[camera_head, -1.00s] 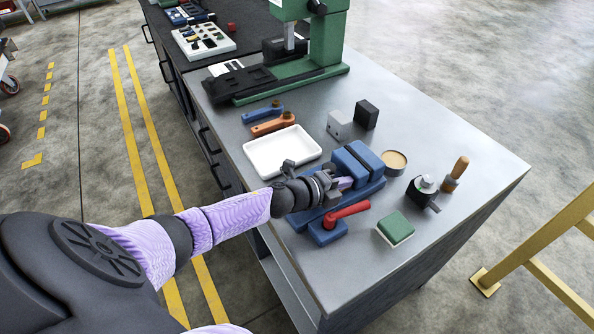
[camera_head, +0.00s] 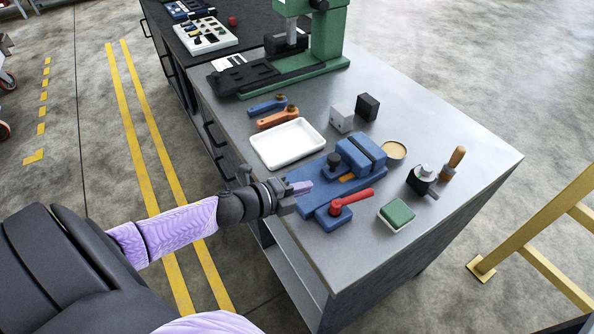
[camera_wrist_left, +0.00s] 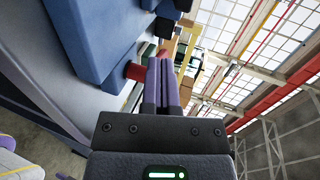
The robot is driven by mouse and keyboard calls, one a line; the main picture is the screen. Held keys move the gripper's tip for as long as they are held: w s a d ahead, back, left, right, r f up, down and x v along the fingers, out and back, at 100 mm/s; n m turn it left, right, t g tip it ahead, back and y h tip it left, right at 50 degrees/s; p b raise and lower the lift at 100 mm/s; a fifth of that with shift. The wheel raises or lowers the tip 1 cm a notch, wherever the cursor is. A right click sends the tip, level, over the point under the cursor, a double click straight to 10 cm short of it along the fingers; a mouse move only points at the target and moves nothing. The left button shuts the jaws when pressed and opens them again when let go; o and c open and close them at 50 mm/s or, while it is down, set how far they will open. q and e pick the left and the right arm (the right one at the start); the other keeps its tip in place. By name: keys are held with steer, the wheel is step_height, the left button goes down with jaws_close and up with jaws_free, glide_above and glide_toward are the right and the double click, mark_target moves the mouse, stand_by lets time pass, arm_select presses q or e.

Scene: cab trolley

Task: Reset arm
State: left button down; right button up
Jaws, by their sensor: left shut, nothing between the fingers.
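My left gripper (camera_head: 303,188) is shut and empty at the near left edge of the workbench, beside the left end of the blue vise (camera_head: 361,156). In the left wrist view its purple fingers (camera_wrist_left: 161,84) lie together with nothing between them. The vise's blue body (camera_wrist_left: 90,38) fills the upper left of that view. My right gripper is not in view.
A white tray (camera_head: 288,144) lies behind the vise. A green-topped block (camera_head: 397,213), a round tin (camera_head: 394,150) and a wooden-handled tool (camera_head: 453,162) stand to the right. A green press (camera_head: 325,40) is at the back. Open floor lies left of the bench.

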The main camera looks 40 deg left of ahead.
arm_select(q)
steer(key=shift+s+a+r, duration=0.2)
steer(key=shift+s, duration=0.35)
steer(key=n+y, duration=0.1)
steer(key=n, duration=0.1)
steer(key=d+n+y, duration=0.1)
steer(key=n, duration=0.1)
steer(key=s+d+n+y, duration=0.1)
steer(key=n, duration=0.1)
steer(key=shift+d+f+y, duration=0.2)
steer(key=shift+f+y, duration=0.05)
steer(key=shift+y, duration=0.05)
steer(key=s+d+n+g+y, duration=0.1)
steer(key=s+d+n+g, duration=0.2)
steer(key=s+n, duration=0.25)
steer(key=s+d+f+n+g, duration=0.1)
steer(key=s+d+n+g, duration=0.1)
steer(key=s+n+g, duration=0.3)
steer(key=s+d+n+g+y, duration=0.1)
steer(key=s+d+n+g, duration=0.2)
steer(key=s, duration=0.4)
steer(key=s+f+b, duration=0.3)
steer(key=f, duration=1.7)
steer(key=s+a+f+g+b, duration=0.1)
steer(key=s+a+f, duration=0.2)
steer(key=s+f, duration=0.9)
steer(key=shift+s+a+f+g+b, duration=0.25)
steer(key=shift+s+a+g+b, duration=0.15)
steer(key=shift+s, duration=0.25)
